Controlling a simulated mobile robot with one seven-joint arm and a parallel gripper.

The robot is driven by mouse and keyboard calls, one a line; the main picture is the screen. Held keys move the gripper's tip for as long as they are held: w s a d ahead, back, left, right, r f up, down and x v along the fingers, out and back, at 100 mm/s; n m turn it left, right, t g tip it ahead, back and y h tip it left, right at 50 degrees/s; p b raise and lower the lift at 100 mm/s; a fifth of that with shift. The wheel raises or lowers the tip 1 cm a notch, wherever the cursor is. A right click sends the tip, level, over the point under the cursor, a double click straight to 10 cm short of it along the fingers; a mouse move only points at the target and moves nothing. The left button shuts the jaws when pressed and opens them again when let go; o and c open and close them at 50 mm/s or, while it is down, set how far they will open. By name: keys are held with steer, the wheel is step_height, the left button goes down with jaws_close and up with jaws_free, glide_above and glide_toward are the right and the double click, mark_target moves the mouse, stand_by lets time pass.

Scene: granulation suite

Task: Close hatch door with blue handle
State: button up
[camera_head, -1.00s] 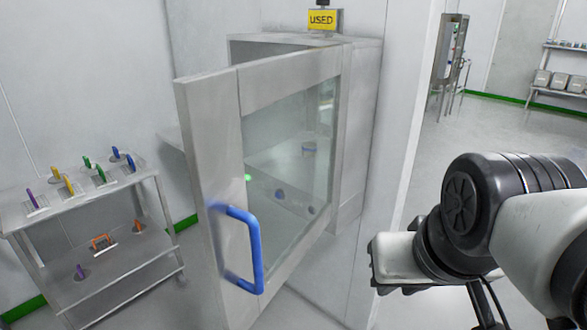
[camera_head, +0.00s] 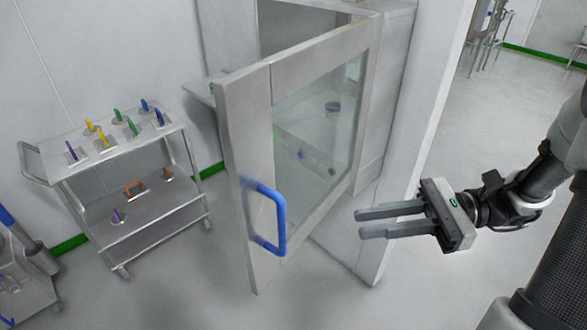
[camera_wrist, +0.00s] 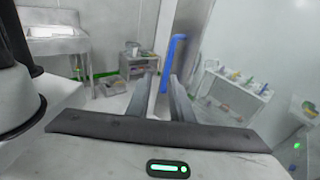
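The hatch door (camera_head: 245,175) is a steel frame with a glass pane, swung well open toward the left of its cabinet. Its blue handle (camera_head: 280,222) is a vertical bar on the door's free edge. My gripper (camera_head: 360,223) is to the right of the handle, with clear space between them, and its fingers point left toward it. The two fingers are apart with nothing between them. In the wrist view the blue handle (camera_wrist: 174,62) stands upright ahead, beyond the fingertips and between them in the picture.
A steel trolley (camera_head: 130,232) with coloured-handled tools stands left of the door. A cart corner (camera_head: 30,300) shows at the lower left. The cabinet (camera_head: 392,110) and a white wall edge (camera_head: 425,130) stand right of the door. The floor before the door is clear.

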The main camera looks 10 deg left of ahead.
steer(key=a+r+m+t+y+p, duration=0.1)
steer(key=a, duration=1.5)
steer(key=shift+y, duration=0.3)
jaws_close()
